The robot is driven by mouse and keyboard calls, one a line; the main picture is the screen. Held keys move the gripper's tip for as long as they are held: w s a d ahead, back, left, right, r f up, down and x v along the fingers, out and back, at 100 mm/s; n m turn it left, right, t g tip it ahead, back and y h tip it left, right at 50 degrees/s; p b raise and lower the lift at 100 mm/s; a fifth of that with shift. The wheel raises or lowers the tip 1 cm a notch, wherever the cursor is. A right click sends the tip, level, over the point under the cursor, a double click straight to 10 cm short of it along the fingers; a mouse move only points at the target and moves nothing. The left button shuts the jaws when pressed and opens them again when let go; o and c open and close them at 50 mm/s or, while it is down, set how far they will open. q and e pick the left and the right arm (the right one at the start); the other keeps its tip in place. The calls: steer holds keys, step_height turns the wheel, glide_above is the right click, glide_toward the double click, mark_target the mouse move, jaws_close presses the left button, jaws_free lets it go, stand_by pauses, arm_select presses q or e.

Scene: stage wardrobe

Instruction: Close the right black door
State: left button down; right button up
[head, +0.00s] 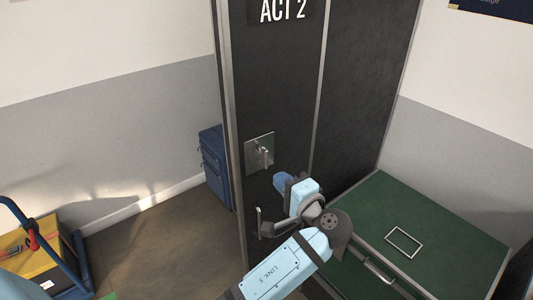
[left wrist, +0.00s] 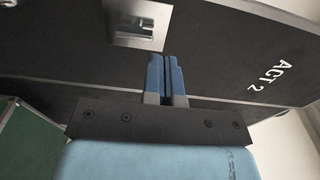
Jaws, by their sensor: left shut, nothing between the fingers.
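The black door panel (head: 280,90), lettered "ACT 2", stands upright in the head view with metal edging. A second dark panel (head: 362,90) adjoins it on the right; I cannot tell from this view how far the door stands open. A metal latch plate (head: 260,152) is on the lettered panel; it also shows in the left wrist view (left wrist: 142,22). My left gripper (head: 281,181) is shut and empty, low in front of the panel, just right of and below the plate. Its blue fingers (left wrist: 165,75) point at the black surface; contact cannot be told. My right gripper is not in view.
A green chest (head: 440,228) stands low at the right, close beside the dark panel and my arm. A blue suitcase (head: 213,165) stands behind the panel's left edge. A yellow box (head: 40,255) sits on a blue-framed cart at lower left. Floor between is clear.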

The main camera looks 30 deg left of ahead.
arm_select(q)
steer(key=p, duration=0.3)
glide_toward(246, 147)
steer(key=x, duration=0.6)
steer(key=shift+a+r, duration=0.15)
steer(key=shift+r, duration=0.05)
steer(key=shift+w+a+f, duration=0.1)
steer(key=shift+w+a, duration=0.15)
steer(key=shift+a, duration=0.35)
